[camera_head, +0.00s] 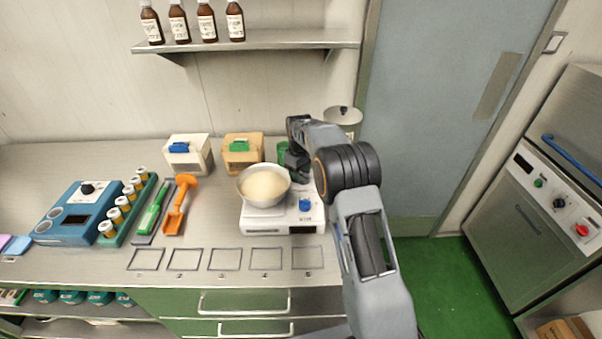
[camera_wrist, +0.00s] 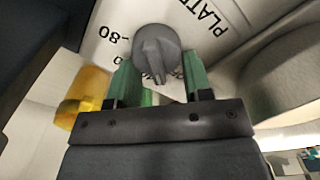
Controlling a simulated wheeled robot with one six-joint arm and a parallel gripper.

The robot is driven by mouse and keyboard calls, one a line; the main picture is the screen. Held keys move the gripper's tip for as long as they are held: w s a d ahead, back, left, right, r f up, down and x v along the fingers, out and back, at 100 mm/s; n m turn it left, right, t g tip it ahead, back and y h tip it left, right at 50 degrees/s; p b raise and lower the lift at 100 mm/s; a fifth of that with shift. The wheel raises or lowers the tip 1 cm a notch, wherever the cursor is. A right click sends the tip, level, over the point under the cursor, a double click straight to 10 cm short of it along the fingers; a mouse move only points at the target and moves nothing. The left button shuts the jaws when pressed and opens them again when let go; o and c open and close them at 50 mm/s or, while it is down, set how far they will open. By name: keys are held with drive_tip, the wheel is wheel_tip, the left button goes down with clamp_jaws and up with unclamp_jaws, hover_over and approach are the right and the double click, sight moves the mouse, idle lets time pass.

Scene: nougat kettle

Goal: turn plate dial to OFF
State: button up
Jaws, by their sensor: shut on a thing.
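The grey plate dial (camera_wrist: 157,48) shows in the wrist view on a white panel with "PLATE" lettering and an "80" mark. My gripper (camera_wrist: 160,82) has a green finger on each side of the dial's lower part and is shut on it. The fingers hide some scale marks, and I cannot read an OFF mark. In the head view my gripper (camera_head: 297,165) is at the back right of the white hot plate (camera_head: 257,225). A metal bowl of pale contents (camera_head: 264,186) stands on the plate. A blue knob (camera_head: 305,204) is on its right side.
A blue device (camera_head: 75,212), a vial rack (camera_head: 125,210), and green and orange tools (camera_head: 178,205) are to the left. Two boxes (camera_head: 243,152) stand behind. A yellow cylinder (camera_wrist: 82,95) is left of the fingers in the wrist view. Marked squares on the counter front are empty.

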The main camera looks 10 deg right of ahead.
drive_tip(key=shift+a+n, duration=0.1)
drive_tip(key=shift+n, duration=0.4)
drive_tip(key=o, duration=0.9)
wheel_tip(320, 180, up, 14)
drive_tip(key=shift+f+b, duration=0.1)
drive_tip(key=shift+b, duration=0.3)
